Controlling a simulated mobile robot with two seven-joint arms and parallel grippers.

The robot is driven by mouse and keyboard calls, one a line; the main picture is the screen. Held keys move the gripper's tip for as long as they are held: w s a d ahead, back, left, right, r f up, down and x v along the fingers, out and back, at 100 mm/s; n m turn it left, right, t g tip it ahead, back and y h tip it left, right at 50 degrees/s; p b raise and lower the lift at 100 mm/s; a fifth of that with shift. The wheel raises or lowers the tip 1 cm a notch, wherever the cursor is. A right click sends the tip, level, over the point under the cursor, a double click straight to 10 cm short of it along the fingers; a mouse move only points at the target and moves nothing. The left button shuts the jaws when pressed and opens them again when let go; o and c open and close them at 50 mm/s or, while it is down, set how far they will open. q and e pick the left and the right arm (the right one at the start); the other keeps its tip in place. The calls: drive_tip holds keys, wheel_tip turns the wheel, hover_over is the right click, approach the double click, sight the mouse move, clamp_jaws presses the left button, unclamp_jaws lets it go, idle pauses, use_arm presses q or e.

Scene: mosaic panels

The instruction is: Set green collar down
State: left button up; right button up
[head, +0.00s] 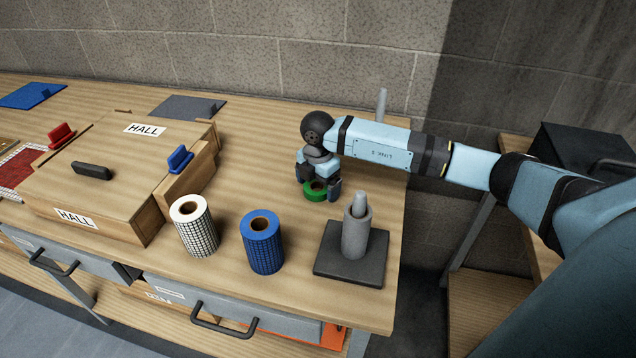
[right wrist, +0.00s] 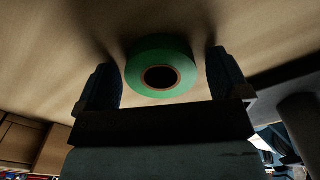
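The green collar (head: 314,195) is a short green ring with a brown-lined hole, low at the worktop near the right end of the bench. It also shows in the right wrist view (right wrist: 146,88), lying between the fingers. My right gripper (head: 319,186) points down over it with one finger on each side. In the right wrist view (right wrist: 164,82) the fingers stand apart, with a narrow gap between the right finger and the collar, so it looks open. Whether the collar's underside fully touches the wood is hidden. My left gripper is out of view.
A grey post on a dark square base (head: 349,266) stands in front of the gripper. A blue gridded roll (head: 263,247) and a white gridded roll (head: 195,230) stand to its left. A wooden box marked HALL (head: 120,165) is farther left. Another grey post (head: 381,105) rises behind my arm.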

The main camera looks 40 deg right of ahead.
wheel_tip(320, 180, up, 12)
drive_tip(key=shift+r, duration=0.2)
idle(0.5)
idle(0.4)
